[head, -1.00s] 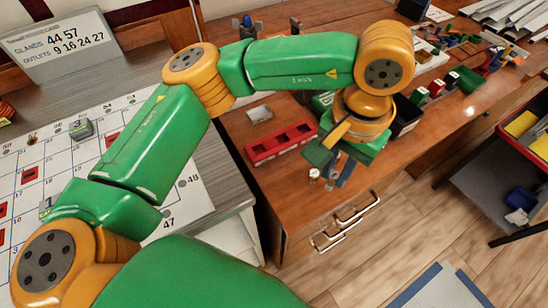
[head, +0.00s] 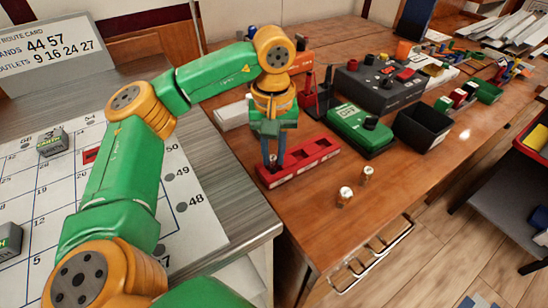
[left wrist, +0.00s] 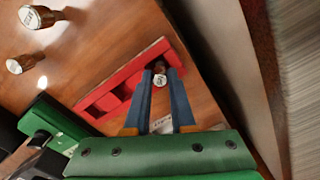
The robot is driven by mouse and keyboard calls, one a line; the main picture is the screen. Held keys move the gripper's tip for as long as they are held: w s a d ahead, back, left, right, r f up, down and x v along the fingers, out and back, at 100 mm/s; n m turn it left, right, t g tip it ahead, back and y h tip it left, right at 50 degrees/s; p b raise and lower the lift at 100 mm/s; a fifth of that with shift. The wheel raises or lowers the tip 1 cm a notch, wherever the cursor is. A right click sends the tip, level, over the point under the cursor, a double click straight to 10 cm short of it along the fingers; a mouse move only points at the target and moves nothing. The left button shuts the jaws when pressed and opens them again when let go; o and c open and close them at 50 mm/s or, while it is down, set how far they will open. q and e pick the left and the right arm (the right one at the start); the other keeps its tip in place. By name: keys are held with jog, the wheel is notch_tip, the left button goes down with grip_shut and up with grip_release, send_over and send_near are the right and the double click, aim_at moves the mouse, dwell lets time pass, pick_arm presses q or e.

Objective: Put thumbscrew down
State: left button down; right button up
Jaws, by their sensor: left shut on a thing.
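My left gripper (head: 270,160) points down at the near left end of the red tray (head: 320,147), which has a row of compartments. It is shut on a small thumbscrew with a pale round cap, seen between the fingertips in the left wrist view (left wrist: 160,80). The fingers hide most of it in the head view. I cannot tell whether its lower end touches the compartment floor. Two more thumbscrews, a nearer one (head: 345,196) and a farther one (head: 367,174), stand on the wooden desk right of the tray. My right gripper is out of view.
A green device (head: 360,130), a black open bin (head: 423,127) and a dark grey control box (head: 380,88) stand right of and behind the tray. The numbered board (head: 185,222) lies at the left. Bare desk lies in front of the tray.

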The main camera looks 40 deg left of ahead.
aim_at(274, 158)
pick_arm(q)
jog(key=shift+f, duration=0.1)
jog(key=shift+f, duration=0.15)
jog(key=c, duration=0.8)
grip_release()
jog(key=shift+o, duration=0.2)
notch_tip(274, 158, up, 12)
jog(key=p, duration=0.5)
jog(key=shift+r, duration=0.25)
